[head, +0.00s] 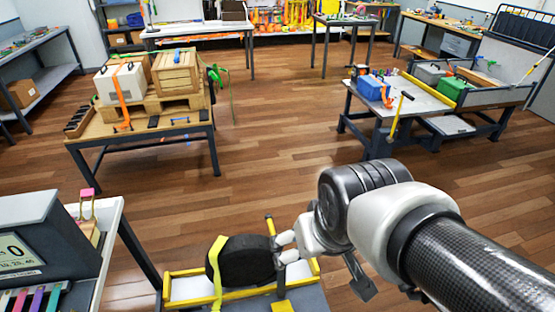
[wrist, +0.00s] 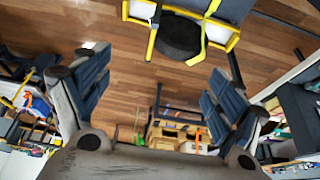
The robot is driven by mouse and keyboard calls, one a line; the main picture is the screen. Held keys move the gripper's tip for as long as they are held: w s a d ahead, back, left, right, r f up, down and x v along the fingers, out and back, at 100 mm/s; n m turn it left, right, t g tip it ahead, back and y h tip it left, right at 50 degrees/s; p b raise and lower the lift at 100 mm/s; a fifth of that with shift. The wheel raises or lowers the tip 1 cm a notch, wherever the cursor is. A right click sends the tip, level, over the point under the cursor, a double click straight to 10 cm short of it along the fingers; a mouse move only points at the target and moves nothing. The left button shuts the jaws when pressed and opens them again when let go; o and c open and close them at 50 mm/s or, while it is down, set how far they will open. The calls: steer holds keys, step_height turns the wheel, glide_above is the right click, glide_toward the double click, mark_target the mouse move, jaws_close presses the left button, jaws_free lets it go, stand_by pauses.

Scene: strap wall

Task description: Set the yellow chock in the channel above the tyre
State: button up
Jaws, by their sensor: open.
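A black tyre (head: 247,261) stands in a yellow-edged channel (head: 184,273) at the bottom of the head view, with a yellow strap (head: 215,270) over it. The tyre also shows at the top of the wrist view (wrist: 179,36). A small yellow block (head: 283,306) at the bottom edge may be the yellow chock, but I cannot tell for sure. My gripper (head: 279,249) overlaps the tyre's right side in the head view. In the wrist view its fingers (wrist: 155,70) are spread wide with nothing between them, and the tyre lies beyond them, apart.
A bench with a scale (head: 38,243) stands at lower left. A table (head: 140,134) with crates and an orange strap is at back left. A workbench (head: 420,97) with a blue box (head: 373,87) is at right. The wooden floor between (head: 290,140) is clear.

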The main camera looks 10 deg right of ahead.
steer(key=s+r, duration=0.1)
steer(key=s, duration=0.5)
steer(key=shift+s+r, duration=0.3)
steer(key=shift+r, duration=0.05)
